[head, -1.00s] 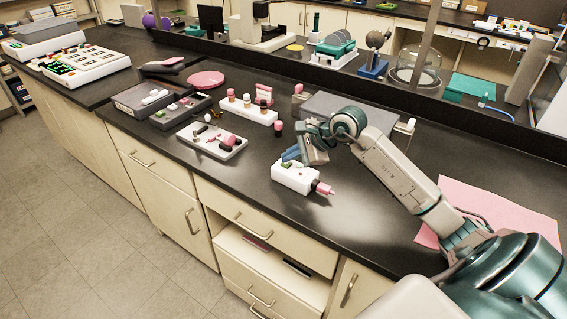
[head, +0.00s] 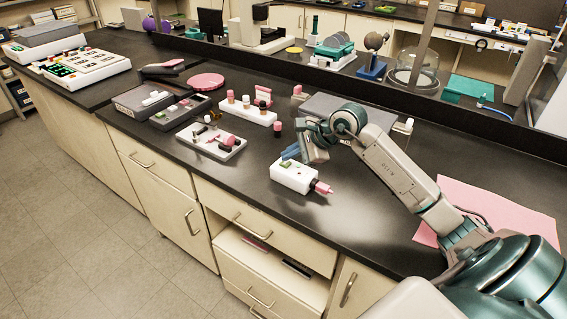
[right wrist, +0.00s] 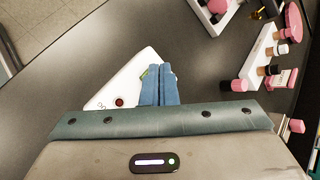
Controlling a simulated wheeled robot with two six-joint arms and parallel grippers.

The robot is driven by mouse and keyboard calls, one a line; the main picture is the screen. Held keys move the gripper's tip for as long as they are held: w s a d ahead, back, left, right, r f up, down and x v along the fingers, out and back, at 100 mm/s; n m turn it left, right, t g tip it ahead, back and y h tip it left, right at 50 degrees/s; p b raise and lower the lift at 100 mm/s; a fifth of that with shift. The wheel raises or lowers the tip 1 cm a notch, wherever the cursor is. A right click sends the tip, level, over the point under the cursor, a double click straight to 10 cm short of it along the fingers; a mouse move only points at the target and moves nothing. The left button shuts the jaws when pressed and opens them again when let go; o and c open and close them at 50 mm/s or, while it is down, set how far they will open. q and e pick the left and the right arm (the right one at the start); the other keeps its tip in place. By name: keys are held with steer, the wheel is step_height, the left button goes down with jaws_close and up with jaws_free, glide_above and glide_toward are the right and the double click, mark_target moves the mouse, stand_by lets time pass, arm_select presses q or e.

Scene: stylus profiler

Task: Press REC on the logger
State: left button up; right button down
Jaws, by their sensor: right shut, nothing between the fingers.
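A small white box, apparently the logger (head: 292,179), lies on the black bench top with a pink tip at its right end. It also shows in the right wrist view (right wrist: 124,86), with a round dark red button (right wrist: 119,102) and part of a green patch beside the fingers. In the wrist view the fingers (right wrist: 158,68) cover the box's right part; contact cannot be told. My left gripper is not in view.
A white tray (head: 188,140) of small pink and dark items lies left of the box. A rack of small bottles (head: 240,111) and a grey case (head: 133,103) stand behind. A pink sheet (head: 500,212) lies at right. The bench in front of the box is clear.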

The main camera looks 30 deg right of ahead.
mark_target(290, 163)
steer(key=shift+a+f, duration=0.15)
steer(key=shift+a, duration=0.2)
steer(key=shift+d+r+p, duration=0.1)
steer(key=shift+r+p, duration=0.35)
steer(key=shift+r, duration=0.4)
steer(key=shift+w+d+r+p, duration=0.25)
steer(key=shift+w+d+r, duration=0.1)
steer(key=shift+w, duration=0.15)
steer(key=shift+w+d+r+p, duration=0.25)
steer(key=shift+w+d, duration=0.1)
steer(key=shift+w, duration=0.15)
steer(key=shift+s+r, duration=0.1)
steer(key=shift+r, duration=0.15)
steer(key=shift+s+r, duration=0.2)
steer(key=shift+s, duration=0.05)
steer(key=shift+s+a+r, duration=0.15)
steer(key=shift+d+f, duration=0.2)
steer(key=shift+a+r, duration=0.1)
steer(key=shift+r, duration=0.05)
